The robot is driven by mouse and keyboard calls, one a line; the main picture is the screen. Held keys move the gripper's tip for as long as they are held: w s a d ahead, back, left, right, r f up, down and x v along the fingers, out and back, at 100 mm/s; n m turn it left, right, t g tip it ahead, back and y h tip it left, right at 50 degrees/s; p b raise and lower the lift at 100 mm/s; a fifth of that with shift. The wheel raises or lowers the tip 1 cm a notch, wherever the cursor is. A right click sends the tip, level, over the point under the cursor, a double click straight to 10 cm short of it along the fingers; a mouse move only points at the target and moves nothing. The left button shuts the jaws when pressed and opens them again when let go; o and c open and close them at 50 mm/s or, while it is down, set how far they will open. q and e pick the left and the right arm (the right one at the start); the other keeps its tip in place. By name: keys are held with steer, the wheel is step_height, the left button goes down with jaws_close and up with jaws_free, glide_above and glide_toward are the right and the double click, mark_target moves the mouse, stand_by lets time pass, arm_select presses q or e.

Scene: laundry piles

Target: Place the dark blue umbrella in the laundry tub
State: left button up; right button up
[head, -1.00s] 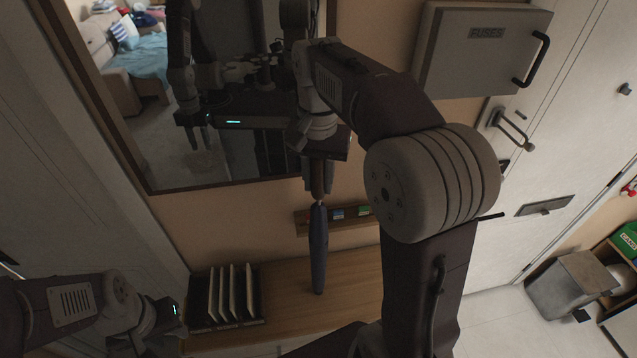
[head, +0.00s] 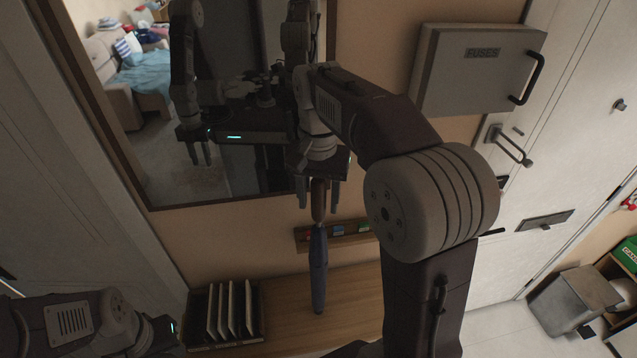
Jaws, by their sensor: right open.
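The dark blue umbrella (head: 318,272) is upright over the wooden bench top, its brown handle at the top and its tip low. My right gripper (head: 318,193) is open, with one finger on each side of the handle; whether they touch it I cannot tell. What holds the umbrella up is unclear. My left wrist is at the lower left edge, and its fingers cannot be made out there. The laundry tub is not in view.
A wooden bench top (head: 290,299) carries a dark rack (head: 257,312) with upright pale slats. A small wall rail (head: 345,236) is behind the umbrella. A large mirror (head: 225,185) hangs above. A fuse box (head: 470,75) and white door (head: 572,110) are at the right.

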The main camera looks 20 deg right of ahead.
steer(key=shift+o, duration=0.4)
step_height(320, 180, up, 11)
steer(key=shift+r+p, duration=0.1)
steer(key=shift+p, duration=0.5)
